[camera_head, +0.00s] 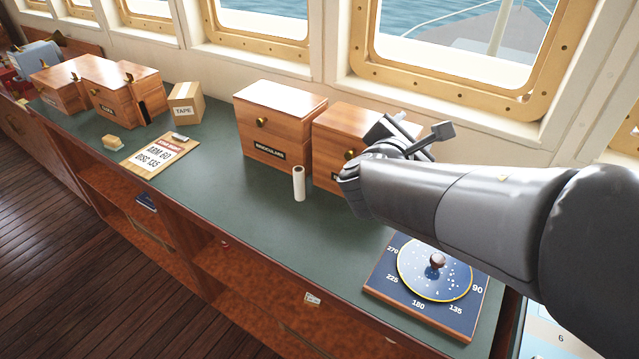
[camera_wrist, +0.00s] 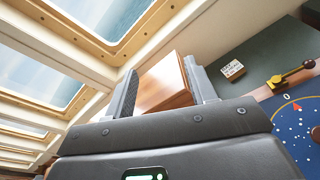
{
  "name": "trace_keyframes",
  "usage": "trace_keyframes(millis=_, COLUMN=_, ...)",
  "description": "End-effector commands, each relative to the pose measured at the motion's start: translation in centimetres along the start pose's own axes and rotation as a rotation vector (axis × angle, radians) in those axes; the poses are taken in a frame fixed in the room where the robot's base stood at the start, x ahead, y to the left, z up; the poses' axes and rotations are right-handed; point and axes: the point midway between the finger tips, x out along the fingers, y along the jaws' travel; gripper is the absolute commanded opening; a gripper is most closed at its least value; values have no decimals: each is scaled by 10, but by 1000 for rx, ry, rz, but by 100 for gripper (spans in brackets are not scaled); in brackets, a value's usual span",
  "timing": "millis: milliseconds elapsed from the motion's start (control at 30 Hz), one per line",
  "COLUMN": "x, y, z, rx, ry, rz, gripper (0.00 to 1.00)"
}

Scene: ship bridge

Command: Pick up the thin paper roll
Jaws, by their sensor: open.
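The thin paper roll (camera_head: 299,184) is a white cylinder standing upright on the green counter (camera_head: 232,205) in the head view, in front of the gap between two wooden boxes. It does not show in the wrist view. My gripper (camera_head: 412,136) is raised at the right wooden box, up and right of the roll and apart from it. In the wrist view my gripper (camera_wrist: 164,88) has its two fingers spread wide with nothing held. A wooden box (camera_wrist: 165,84) shows beyond them.
The binoculars box (camera_head: 275,125) stands behind the roll and another wooden box (camera_head: 330,150) to its right. A blue dial board (camera_head: 399,298) lies at the front right. A clipboard (camera_head: 152,158) and tape box (camera_head: 186,103) are left. The counter left of the roll is clear.

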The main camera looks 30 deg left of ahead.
Motion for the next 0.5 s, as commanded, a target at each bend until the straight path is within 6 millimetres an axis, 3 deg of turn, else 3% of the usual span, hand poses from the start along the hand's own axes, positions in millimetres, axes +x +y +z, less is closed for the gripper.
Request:
trace_keyframes(millis=33, x=-8, y=31, z=-25, rx=-99, ry=12, rz=93, gripper=51)
trace_keyframes(millis=100, x=-23, y=71, z=-54, rx=-232, ry=13, rz=224, gripper=51)
trace_keyframes(millis=267, x=-77, y=150, z=-130, rx=-518, ry=-2, rz=530, gripper=51)
trace_keyframes(millis=300, x=-83, y=153, z=-149, rx=-563, ry=-6, rz=570, gripper=51)
trace_keyframes(millis=500, x=-64, y=102, z=-224, rx=-551, ry=-7, rz=550, gripper=51)
